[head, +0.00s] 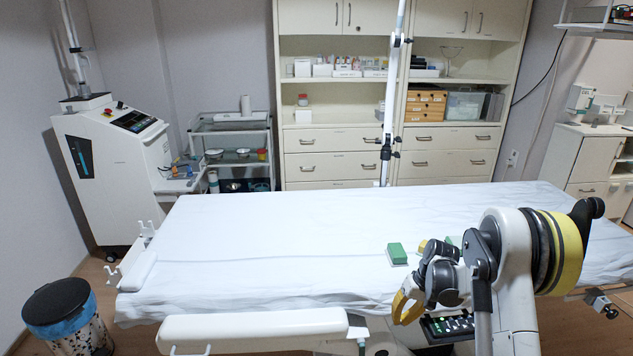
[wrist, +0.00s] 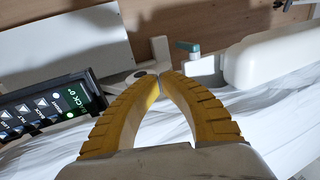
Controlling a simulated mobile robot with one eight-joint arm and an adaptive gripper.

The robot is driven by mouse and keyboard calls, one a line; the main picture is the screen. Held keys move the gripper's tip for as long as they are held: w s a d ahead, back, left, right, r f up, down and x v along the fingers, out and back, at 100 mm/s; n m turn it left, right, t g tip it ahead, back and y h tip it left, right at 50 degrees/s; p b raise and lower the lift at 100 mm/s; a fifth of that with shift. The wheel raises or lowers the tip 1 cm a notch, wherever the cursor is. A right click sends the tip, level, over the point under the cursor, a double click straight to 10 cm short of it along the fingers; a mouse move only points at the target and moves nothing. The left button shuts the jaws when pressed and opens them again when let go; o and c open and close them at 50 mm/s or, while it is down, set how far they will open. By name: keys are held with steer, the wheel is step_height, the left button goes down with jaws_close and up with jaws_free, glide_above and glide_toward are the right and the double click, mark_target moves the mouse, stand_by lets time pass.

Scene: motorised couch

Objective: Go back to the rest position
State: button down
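My arm is at the right of the head view, bent over the near edge of the couch. My gripper (head: 404,309) has yellow fingers and points down beside that edge, left of a dark control panel (head: 449,327) with lit green buttons. In the wrist view the two ridged fingertips of my gripper (wrist: 159,77) meet, with nothing seen between them. The control panel (wrist: 50,112) shows at the left there, apart from the fingers. The white-sheeted couch (head: 260,240) is flat.
A green and white block (head: 397,254) lies on the couch near my arm; another green patch (head: 455,241) is partly hidden behind it. A white padded rail (head: 255,328) runs along the near side. A bin (head: 65,320) stands at the left; cabinets (head: 345,145) line the back.

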steer(key=s+a+r+t+h, duration=0.1)
steer(key=s+a+r+t, duration=0.3)
steer(key=r, duration=0.8)
steer(key=s+a+r+g+h, duration=0.1)
steer(key=s+r, duration=0.5)
steer(key=r, duration=0.6)
steer(key=s+a+r+t, duration=0.1)
steer(key=s+r+t, duration=0.1)
steer(key=s, duration=0.7)
steer(key=s+a+r+t+h, duration=0.1)
steer(key=s+a+r, duration=0.1)
steer(key=s, duration=0.8)
steer(key=shift+r+t, duration=0.35)
steer(key=shift+t, duration=0.05)
steer(key=shift+a, duration=0.1)
